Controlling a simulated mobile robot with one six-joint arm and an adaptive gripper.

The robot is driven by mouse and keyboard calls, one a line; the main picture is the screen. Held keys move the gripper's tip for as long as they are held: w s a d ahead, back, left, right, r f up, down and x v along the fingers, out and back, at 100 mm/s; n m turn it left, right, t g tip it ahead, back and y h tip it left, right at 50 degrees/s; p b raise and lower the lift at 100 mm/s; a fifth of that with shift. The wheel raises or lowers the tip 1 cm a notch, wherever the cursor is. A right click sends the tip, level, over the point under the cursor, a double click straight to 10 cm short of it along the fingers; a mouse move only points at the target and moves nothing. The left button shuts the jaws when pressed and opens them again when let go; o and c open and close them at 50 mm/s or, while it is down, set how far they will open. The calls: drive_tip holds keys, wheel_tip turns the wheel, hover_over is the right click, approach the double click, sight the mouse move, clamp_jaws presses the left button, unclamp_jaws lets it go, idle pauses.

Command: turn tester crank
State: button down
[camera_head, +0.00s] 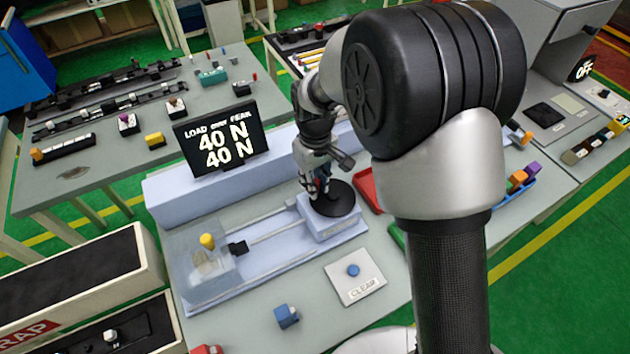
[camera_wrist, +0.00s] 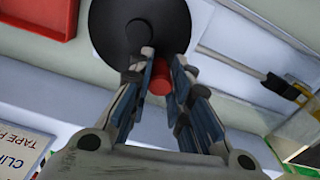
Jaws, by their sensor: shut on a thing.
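The tester crank is a black disc (camera_head: 336,207) on a pale blue block at the right end of the tester (camera_head: 255,275). In the wrist view the disc (camera_wrist: 108,32) has a dark hub and a red grip (camera_wrist: 159,86). My gripper (camera_head: 322,190) points down over the disc. In the wrist view its fingers (camera_wrist: 160,72) stand either side of the red grip, shut on it. The fingers hide part of the grip. Rods run from the crank block to a dark jaw (camera_head: 238,248) beside a clear housing with a yellow knob (camera_head: 207,241). The tester's display (camera_head: 220,138) reads 40 N over 40 N.
A CLEAR plate with a blue button (camera_head: 353,270) lies in front of the tester. A small blue block (camera_head: 287,315) is on the bench. A red tray (camera_head: 368,190) stands right of the crank. A SCRAP bin (camera_head: 75,290) is at left.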

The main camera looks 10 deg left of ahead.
drive_tip(key=c, duration=1.5)
unclamp_jaws()
drive_tip(key=shift+o, duration=0.2)
wheel_tip(320, 180, up, 12)
